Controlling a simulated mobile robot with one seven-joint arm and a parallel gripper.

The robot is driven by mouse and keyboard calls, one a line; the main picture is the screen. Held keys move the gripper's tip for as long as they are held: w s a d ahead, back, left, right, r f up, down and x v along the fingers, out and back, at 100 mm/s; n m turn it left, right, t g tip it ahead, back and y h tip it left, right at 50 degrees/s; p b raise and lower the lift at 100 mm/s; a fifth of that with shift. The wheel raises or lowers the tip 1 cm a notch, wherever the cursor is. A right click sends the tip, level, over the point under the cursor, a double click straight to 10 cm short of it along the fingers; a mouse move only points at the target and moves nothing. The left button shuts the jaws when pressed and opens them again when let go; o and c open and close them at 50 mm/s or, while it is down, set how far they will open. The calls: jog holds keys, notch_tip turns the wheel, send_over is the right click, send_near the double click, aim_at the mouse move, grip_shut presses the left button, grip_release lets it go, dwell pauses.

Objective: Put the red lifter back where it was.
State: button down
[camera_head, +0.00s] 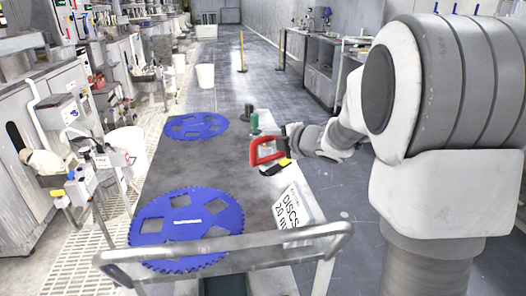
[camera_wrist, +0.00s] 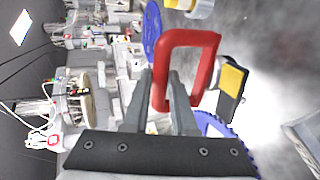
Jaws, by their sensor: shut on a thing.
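The red lifter (camera_head: 264,153) is a red loop handle with a dark and yellow foot. It is held above the right side of the grey table (camera_head: 184,172). My gripper (camera_head: 284,146) is shut on its red handle. In the wrist view the red lifter (camera_wrist: 208,45) stands between the fingers of my gripper (camera_wrist: 174,92), with its black and yellow part to the right. A near blue disc (camera_head: 150,222) and a far blue disc (camera_head: 190,126) lie flat on the table, apart from the lifter.
A green bottle-shaped object (camera_head: 255,124) and a dark object (camera_head: 248,109) stand at the table's far right edge. A white sign (camera_head: 297,212) lies at the near right. A metal push rail (camera_head: 220,246) crosses the near end. The table's middle is clear. Machines line the left.

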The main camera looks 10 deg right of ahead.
aim_at(271, 158)
jog(key=shift+w+f, duration=0.15)
jog(key=shift+w, duration=0.45)
jog(key=shift+f, duration=0.2)
jog(key=shift+f+b, duration=1.15)
jog(key=shift+f, duration=0.65)
jog(key=shift+f, duration=0.1)
jog(key=c, duration=1.2)
grip_release()
jog(key=shift+f, duration=0.25)
jog(key=o, duration=0.5)
jog(key=shift+c, duration=0.2)
